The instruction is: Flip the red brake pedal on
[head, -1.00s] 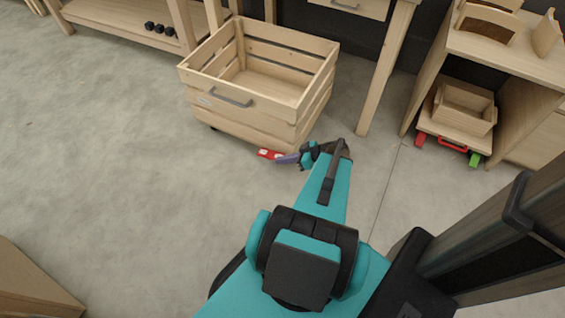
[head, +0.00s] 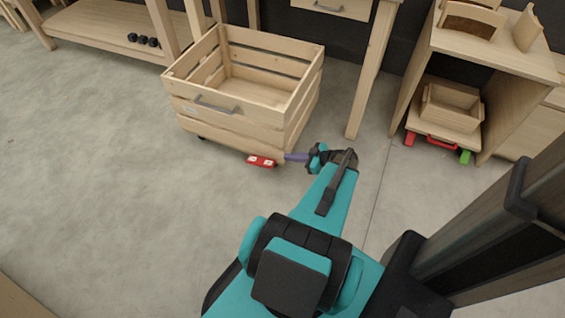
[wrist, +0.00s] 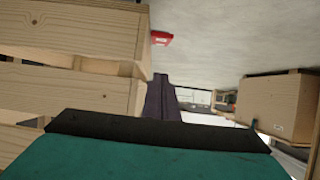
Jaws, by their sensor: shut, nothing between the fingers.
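The red brake pedal (head: 262,161), with pale marks on its face, sticks out low at the front right corner of the slatted wooden crate (head: 232,121). It also shows in the wrist view (wrist: 161,38), beside the crate boards (wrist: 70,88). My gripper (head: 287,157) has purple fingers, shut and empty, just right of the pedal. I cannot tell the exact height of the fingertips against the pedal.
The crate has a grey handle (head: 216,106) and dark casters. A wooden table leg (head: 370,75) stands to the right. A smaller cart with red and green pedals (head: 464,157) sits under the right-hand bench. The floor to the left is clear.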

